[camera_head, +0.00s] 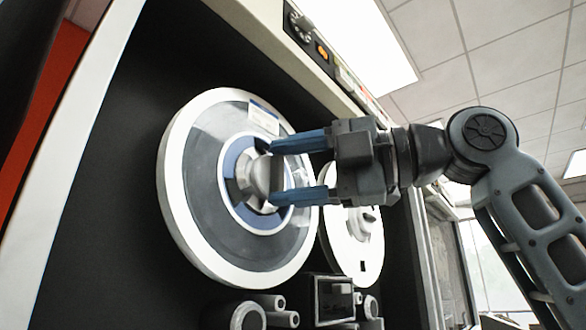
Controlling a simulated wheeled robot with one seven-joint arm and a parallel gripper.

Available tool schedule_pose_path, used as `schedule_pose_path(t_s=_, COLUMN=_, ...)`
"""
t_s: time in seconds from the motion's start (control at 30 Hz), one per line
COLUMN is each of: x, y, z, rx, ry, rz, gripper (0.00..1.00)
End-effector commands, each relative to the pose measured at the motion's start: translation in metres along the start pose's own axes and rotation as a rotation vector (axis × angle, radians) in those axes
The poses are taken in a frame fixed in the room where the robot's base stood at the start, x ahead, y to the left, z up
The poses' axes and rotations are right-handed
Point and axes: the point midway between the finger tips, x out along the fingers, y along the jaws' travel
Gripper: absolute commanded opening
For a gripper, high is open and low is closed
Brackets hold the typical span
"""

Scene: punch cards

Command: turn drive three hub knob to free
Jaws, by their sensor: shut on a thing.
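The hub knob (256,176) is a grey-white knob at the centre of the large near tape reel (190,240) on the drive's black front. A blue ring surrounds the hub. My gripper (282,174) comes in from the right with its two blue fingers, one above and one below, shut on the knob's front part. The lower finger and the knob's front edge overlap in this view. The exact turn of the knob and any free or lock mark cannot be made out.
A second white reel (352,235) sits just behind and right, below my gripper. Rollers and a head block (333,298) stick out beneath the reels. A control strip (322,50) with an orange lit button runs along the top. Free room lies to the right.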

Motion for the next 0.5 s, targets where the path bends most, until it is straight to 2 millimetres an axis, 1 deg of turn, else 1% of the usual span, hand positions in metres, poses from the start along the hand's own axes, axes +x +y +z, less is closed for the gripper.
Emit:
schedule_pose_path(t_s=0.1, x=0.0005, y=-0.0016, z=-0.0004, rx=0.001, ry=0.001, rz=-0.004, gripper=0.32)
schedule_pose_path(t_s=0.13, x=0.0005, y=-0.0016, z=-0.0004, rx=0.001, ry=0.001, rz=-0.004, gripper=0.63)
schedule_pose_path(t_s=0.33, x=0.0003, y=-0.0011, z=-0.0002, rx=0.001, ry=0.001, rz=-0.002, gripper=0.82)
schedule_pose_path(t_s=0.5, x=0.0002, y=-0.0006, z=-0.0001, rx=0.001, ry=0.000, rz=-0.001, gripper=0.83)
